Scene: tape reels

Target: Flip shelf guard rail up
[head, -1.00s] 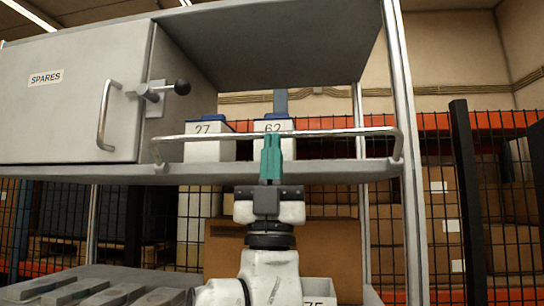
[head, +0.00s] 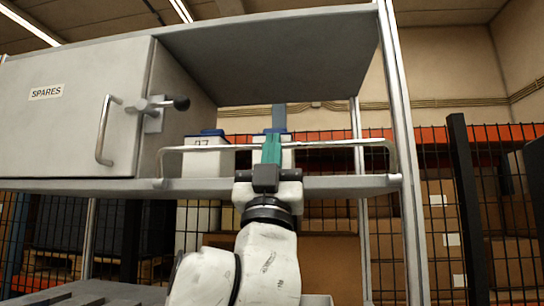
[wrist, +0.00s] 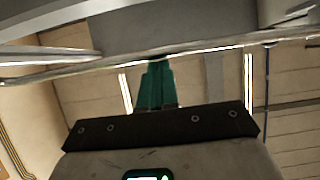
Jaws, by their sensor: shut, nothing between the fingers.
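The guard rail (head: 335,143) is a thin metal bar along the front of the open shelf (head: 330,185). It stands raised above the shelf's front edge, with a bent end at each side. My gripper (head: 271,140) is shut and empty, with its green fingers pointing up in front of the middle of the rail. In the wrist view, the rail (wrist: 215,52) crosses the picture just beyond the fingertips (wrist: 158,62). The fingertips look very close to it; I cannot tell whether they touch.
A grey cabinet marked SPARES (head: 70,110) with a handle and a dark-knobbed latch (head: 165,104) is left of the open bay. A white bin (head: 206,160) stands on the shelf behind the rail. A metal upright (head: 400,120) bounds the right side.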

